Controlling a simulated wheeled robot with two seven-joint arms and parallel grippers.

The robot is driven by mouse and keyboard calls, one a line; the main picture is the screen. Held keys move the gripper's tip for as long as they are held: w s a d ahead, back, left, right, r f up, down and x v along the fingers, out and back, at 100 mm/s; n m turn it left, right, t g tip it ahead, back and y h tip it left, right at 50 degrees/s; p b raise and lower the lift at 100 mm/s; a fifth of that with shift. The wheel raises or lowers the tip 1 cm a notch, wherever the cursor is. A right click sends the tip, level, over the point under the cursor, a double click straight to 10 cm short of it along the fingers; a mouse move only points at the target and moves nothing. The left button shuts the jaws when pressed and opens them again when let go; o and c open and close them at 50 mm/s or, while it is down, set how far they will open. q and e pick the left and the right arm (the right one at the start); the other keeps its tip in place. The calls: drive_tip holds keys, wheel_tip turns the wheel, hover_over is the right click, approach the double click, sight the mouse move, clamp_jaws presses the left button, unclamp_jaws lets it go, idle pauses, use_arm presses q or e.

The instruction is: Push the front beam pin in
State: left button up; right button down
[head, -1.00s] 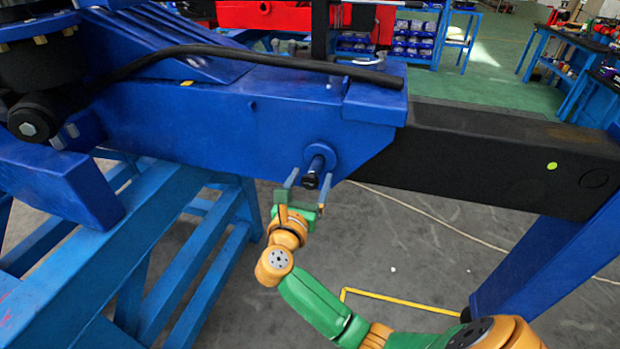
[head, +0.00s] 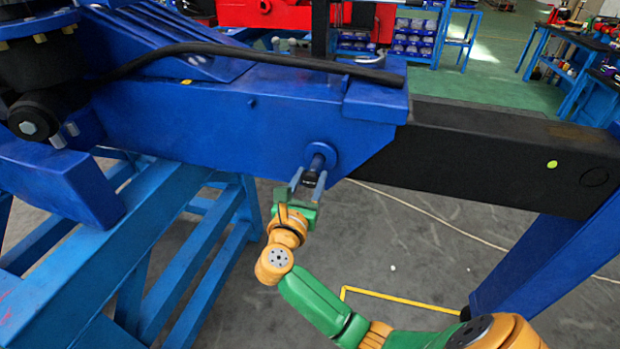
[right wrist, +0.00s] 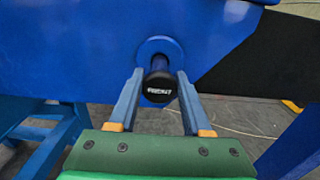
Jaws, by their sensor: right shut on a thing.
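The front beam pin (head: 314,168) sticks out of a round blue collar (head: 329,156) on the side of the blue beam (head: 240,115). In the right wrist view the pin (right wrist: 159,86) shows a black round head with white lettering that looks like "FRONT". My right gripper (head: 308,183) is shut on the pin, with one finger on each side of its head. In the right wrist view the fingers (right wrist: 160,88) flank the head closely. How deep the pin sits in the beam is hidden. My left gripper is not in view.
A black inner beam (head: 490,150) extends right from the blue beam onto a blue stand (head: 545,265). A blue trestle (head: 190,270) stands at lower left. A black hose (head: 250,55) runs along the beam's top. The floor below has a yellow line (head: 400,302).

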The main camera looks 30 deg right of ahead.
sight(313, 170)
idle(0.7)
drive_tip(key=shift+w+d+f, duration=0.1)
drive_tip(key=shift+w+d, duration=0.1)
drive_tip(key=shift+d, duration=0.05)
drive_tip(key=b+x, duration=0.2)
drive_tip(key=x, duration=0.1)
drive_tip(key=shift+w+d, duration=0.3)
drive_tip(key=shift+r, duration=0.25)
